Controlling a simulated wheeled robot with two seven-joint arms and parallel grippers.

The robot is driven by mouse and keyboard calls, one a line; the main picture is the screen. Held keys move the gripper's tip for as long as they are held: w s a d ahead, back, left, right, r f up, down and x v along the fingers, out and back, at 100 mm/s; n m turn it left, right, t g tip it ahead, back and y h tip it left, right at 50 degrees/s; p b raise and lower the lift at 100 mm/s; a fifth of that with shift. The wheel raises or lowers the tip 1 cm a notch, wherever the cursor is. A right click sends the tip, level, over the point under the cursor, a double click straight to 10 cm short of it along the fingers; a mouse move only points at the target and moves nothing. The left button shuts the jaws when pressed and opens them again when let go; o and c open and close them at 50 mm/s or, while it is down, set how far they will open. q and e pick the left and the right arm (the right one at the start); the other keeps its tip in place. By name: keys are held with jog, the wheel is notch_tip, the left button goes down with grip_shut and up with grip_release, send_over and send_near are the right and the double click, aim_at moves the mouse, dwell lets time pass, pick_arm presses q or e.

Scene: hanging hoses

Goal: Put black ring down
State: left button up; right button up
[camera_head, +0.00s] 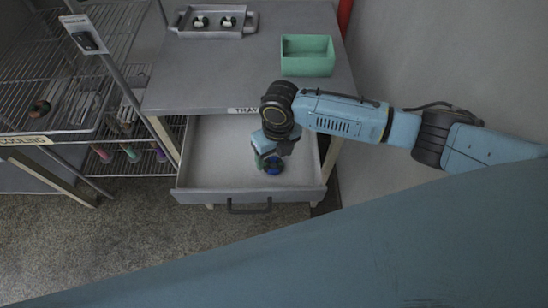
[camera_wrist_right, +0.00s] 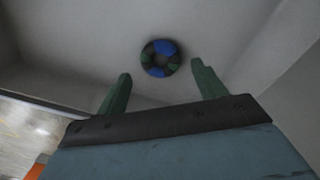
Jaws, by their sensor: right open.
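A black ring with blue and green patches (camera_wrist_right: 160,58) shows in the right wrist view, on the grey surface of the open drawer. In the head view it shows partly (camera_head: 273,166) inside the drawer (camera_head: 222,166), mostly hidden by my right gripper. My right gripper (camera_head: 266,155) is above the drawer with its two green fingers spread apart. In the wrist view the ring appears beyond the fingertips, between them, with no finger closed on it. I cannot tell the exact gap. My left gripper is not in view.
A grey table (camera_head: 200,75) above the drawer holds a green bin (camera_head: 307,65) and a grey tray (camera_head: 213,32) with two round parts. A wire rack (camera_head: 50,75) labelled cooling stands at left. The drawer's left part is empty.

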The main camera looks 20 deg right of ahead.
notch_tip(320, 180, up, 9)
jog(key=p, duration=0.1)
jog(key=shift+d, duration=0.3)
